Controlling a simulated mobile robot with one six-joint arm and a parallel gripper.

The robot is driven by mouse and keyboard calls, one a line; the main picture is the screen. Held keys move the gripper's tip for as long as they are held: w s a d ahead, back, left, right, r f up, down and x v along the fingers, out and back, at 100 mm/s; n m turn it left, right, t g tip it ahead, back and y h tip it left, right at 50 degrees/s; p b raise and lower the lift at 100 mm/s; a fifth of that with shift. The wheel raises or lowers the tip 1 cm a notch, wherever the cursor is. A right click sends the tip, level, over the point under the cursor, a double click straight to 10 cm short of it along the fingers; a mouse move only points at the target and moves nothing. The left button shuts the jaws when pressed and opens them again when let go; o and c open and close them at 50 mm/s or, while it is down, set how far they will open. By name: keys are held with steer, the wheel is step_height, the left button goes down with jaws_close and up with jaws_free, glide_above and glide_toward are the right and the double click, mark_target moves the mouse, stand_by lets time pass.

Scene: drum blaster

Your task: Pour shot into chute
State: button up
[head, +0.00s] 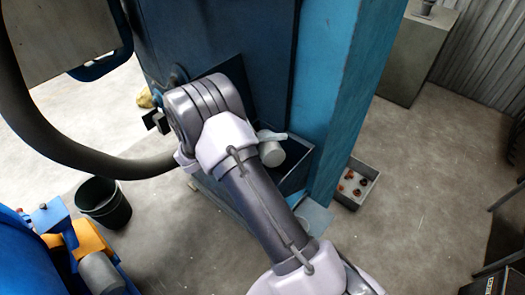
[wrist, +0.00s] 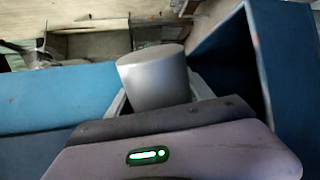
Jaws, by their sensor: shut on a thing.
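A plain grey cylindrical container (head: 271,153) is held at the end of my arm, close to the blue machine. It also shows in the wrist view (wrist: 153,80), tilted, with its smooth end facing the camera. My gripper (head: 272,136) is shut on it; pale fingers show on either side of it in the wrist view. Its mouth and any shot are hidden. A blue open-topped chute (head: 297,172) on the machine lies just below and beside the container. In the wrist view, a blue wall with a dark opening (wrist: 258,70) is right of the container.
A blue column (head: 335,90) rises right of the chute. A grey tray (head: 353,200) with several small reddish pieces stands on the floor beyond it. A dark bucket (head: 103,203) and a thick hose (head: 80,155) are at left. The floor at right is mostly clear.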

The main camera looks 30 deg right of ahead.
steer(key=shift+d+r, duration=0.1)
steer(key=shift+w, duration=0.15)
stand_by(0.3)
steer(key=shift+n, duration=0.3)
steer(key=shift+p, duration=0.3)
stand_by(0.3)
